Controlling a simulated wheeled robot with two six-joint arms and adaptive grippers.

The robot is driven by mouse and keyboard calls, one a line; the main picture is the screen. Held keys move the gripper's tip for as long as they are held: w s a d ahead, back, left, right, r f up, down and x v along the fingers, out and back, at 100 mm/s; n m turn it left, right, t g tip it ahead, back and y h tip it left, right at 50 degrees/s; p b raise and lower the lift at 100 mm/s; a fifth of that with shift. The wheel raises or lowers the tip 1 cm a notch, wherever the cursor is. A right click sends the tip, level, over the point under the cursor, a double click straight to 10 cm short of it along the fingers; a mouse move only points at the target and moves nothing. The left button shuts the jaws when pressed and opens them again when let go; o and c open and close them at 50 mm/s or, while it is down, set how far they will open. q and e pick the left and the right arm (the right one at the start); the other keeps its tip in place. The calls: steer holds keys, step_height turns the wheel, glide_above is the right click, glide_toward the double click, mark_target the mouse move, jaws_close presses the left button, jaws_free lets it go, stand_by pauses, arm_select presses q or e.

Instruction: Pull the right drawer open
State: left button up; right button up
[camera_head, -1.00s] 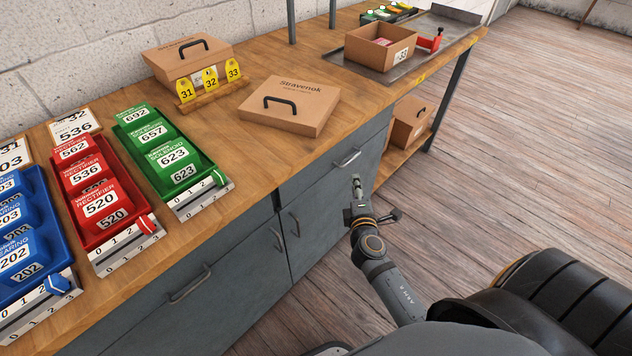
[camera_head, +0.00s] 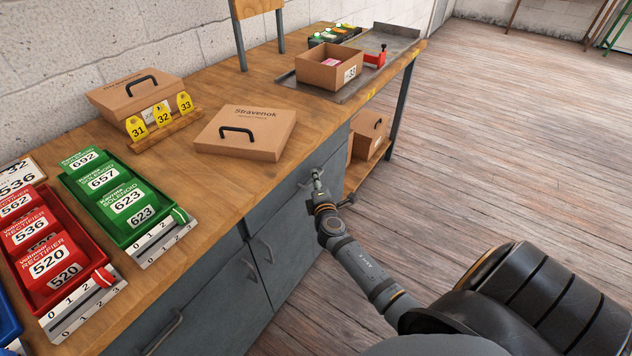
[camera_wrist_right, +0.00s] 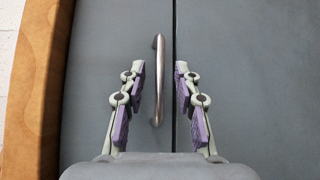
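The right drawer (camera_head: 334,150) is a grey front under the wooden bench top, and it looks closed. Its metal bar handle (camera_wrist_right: 158,80) shows in the right wrist view, beside a straight seam in the grey front. My right gripper (camera_head: 317,178) is at this handle in the head view and hides part of it. In the right wrist view my right gripper (camera_wrist_right: 161,72) is open, with one finger on each side of the handle. The fingers look apart from the handle; how deep it lies between them is hard to tell. My left gripper is not in view.
Grey cabinet fronts with handles (camera_head: 267,250) lie below and left of the drawer. On the bench top (camera_head: 225,185) are a green bin (camera_head: 165,222), a red bin (camera_head: 85,272) and a cardboard lid (camera_head: 245,140). Open wooden floor (camera_head: 480,150) lies to the right.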

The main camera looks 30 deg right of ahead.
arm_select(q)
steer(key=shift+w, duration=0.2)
arm_select(e)
jaws_close()
steer(key=shift+s+f, duration=0.1)
steer(key=shift+s, duration=0.05)
